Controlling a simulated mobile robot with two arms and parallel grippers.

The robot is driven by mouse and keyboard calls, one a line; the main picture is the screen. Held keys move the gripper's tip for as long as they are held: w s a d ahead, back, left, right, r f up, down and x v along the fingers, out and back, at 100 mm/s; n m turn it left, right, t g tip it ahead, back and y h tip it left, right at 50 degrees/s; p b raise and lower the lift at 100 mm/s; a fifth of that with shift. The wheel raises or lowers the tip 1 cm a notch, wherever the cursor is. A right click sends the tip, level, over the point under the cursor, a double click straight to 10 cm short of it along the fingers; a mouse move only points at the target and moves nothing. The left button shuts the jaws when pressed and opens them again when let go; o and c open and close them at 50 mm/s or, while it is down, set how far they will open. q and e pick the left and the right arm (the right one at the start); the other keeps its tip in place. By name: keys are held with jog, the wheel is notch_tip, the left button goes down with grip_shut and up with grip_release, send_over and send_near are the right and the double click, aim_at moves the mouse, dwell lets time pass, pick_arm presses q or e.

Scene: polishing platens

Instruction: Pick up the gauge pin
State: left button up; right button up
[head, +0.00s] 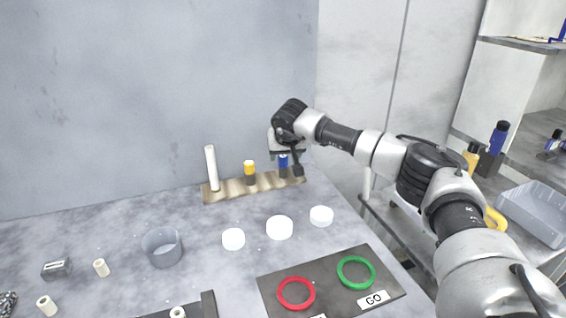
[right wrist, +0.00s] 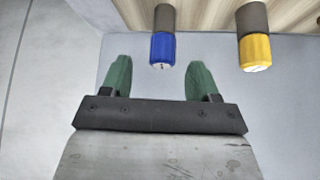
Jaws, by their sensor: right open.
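A wooden rack (head: 217,193) stands at the back of the table. It holds a tall white rod (head: 211,167), a dark pin with a yellow top (head: 249,167) and a dark pin with a blue top (head: 283,161). I cannot tell which of these is the gauge pin. My right gripper (right wrist: 158,72) is open and empty at the rack's right end. In the right wrist view the blue top (right wrist: 162,49) shows between its green fingertips, with no contact visible; the yellow top (right wrist: 255,52) is off to the right. My left gripper is not in view.
Several white discs (head: 279,228) lie in front of the rack. A dark board (head: 330,285) with a red ring (head: 297,293) and a green ring (head: 356,272) is at the front. A grey cup (head: 162,247) stands left. A wall closes off the back.

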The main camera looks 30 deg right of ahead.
aim_at(283, 157)
jog(key=x, duration=0.5)
jog(key=shift+a+f+p, duration=0.1)
jog(key=shift+f+p, duration=0.15)
jog(key=shift+p, duration=0.15)
jog(key=c, duration=1)
jog(key=shift+r, duration=0.15)
